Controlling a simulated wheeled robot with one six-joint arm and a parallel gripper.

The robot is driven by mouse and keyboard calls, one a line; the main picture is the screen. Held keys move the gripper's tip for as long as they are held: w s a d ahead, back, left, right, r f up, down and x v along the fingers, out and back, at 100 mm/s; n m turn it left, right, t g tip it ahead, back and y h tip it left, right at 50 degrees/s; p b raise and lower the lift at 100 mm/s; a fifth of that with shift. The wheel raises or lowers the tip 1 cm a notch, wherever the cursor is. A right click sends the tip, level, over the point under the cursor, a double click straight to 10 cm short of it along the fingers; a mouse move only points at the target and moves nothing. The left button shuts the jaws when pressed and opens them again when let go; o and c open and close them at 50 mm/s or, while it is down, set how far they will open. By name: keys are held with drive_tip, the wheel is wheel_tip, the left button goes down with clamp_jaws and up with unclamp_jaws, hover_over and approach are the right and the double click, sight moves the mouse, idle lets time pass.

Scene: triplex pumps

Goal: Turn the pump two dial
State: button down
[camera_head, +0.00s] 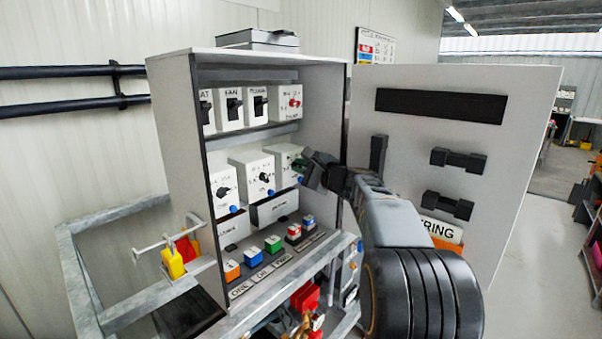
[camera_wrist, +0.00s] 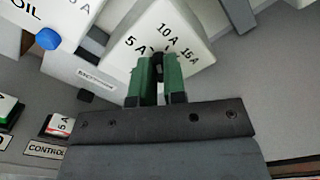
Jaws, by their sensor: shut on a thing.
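Three white dial boxes stand in the cabinet's middle row. The left one (camera_head: 222,188) and the middle one (camera_head: 250,166) show black dials and blue knobs. My gripper (camera_head: 301,168) is at the front of the right box (camera_head: 284,152). In the wrist view its green fingers (camera_wrist: 158,78) are shut on a small black dial (camera_wrist: 158,58) on the white box face (camera_wrist: 187,30), marked 5 A, 10 A and 15 A. The fingers hide most of the dial. I cannot read a pump number on this box.
The cabinet (camera_head: 178,120) has its door (camera_head: 480,130) open on the right, beside my arm. Switch boxes (camera_head: 230,107) fill the upper row. A metal rail (camera_head: 75,270) runs at the left.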

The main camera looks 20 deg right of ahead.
drive_tip(key=n+b, duration=0.3)
drive_tip(key=b, duration=0.1)
drive_tip(key=shift+n+b, duration=0.3)
drive_tip(key=shift+n, duration=0.1)
drive_tip(key=c, duration=1.2)
unclamp_jaws()
drive_tip(key=b+v, duration=0.2)
drive_tip(key=v, duration=1.2)
drive_tip(key=shift+a, duration=0.1)
